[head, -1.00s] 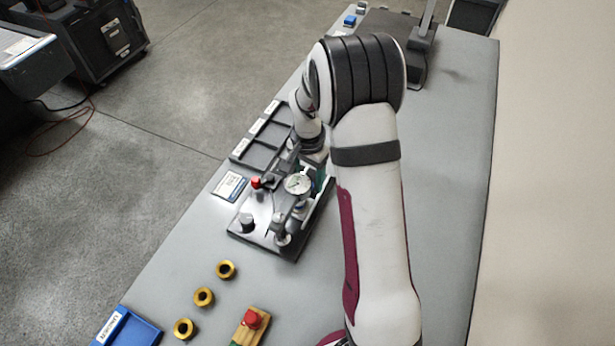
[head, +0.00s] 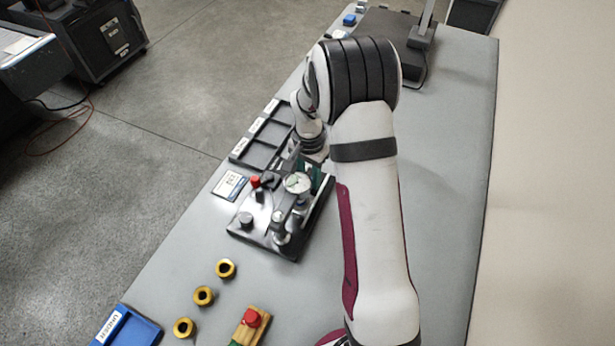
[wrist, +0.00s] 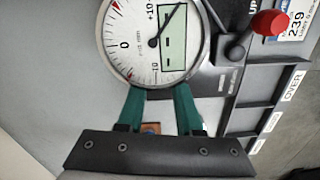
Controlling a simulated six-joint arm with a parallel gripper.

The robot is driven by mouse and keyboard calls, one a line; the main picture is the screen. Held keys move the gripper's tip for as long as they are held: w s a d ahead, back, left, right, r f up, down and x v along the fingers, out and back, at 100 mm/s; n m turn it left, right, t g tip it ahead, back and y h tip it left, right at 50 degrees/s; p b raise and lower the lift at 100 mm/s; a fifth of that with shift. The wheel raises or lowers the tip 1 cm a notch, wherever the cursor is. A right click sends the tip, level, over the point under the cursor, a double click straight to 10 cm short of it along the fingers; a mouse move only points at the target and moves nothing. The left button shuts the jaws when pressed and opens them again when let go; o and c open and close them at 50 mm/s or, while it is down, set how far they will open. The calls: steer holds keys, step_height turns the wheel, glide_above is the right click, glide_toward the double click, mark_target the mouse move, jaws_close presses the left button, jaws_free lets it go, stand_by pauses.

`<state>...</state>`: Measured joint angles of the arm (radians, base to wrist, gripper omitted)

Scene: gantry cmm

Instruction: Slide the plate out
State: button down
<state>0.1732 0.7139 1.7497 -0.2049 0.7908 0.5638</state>
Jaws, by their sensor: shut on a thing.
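My gripper (wrist: 160,102) has two green fingers, parted by the width of what they hold, at the edge of the dial gauge (wrist: 150,45). They are shut on the plate, which is mostly hidden under the gauge and between the fingers. A small brown piece with a dark middle (wrist: 151,128) shows between the fingers. In the head view the dial gauge (head: 298,183) stands on the dark fixture base (head: 262,240), and my gripper (head: 318,178) is at its far right side, partly hidden.
A red knob (wrist: 270,22) stands beside the gauge. A dark sorting tray (head: 247,158) with labelled compartments lies behind the fixture. The bench right of my arm is clear.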

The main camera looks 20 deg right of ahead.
steer(key=w+d, duration=0.6)
steer(key=shift+w+d, duration=0.1)
steer(key=shift+w, duration=0.1)
steer(key=c, duration=0.6)
jaws_free()
steer(key=shift+o, duration=0.2)
step_height(320, 180, up, 16)
steer(key=shift+s+f, duration=0.1)
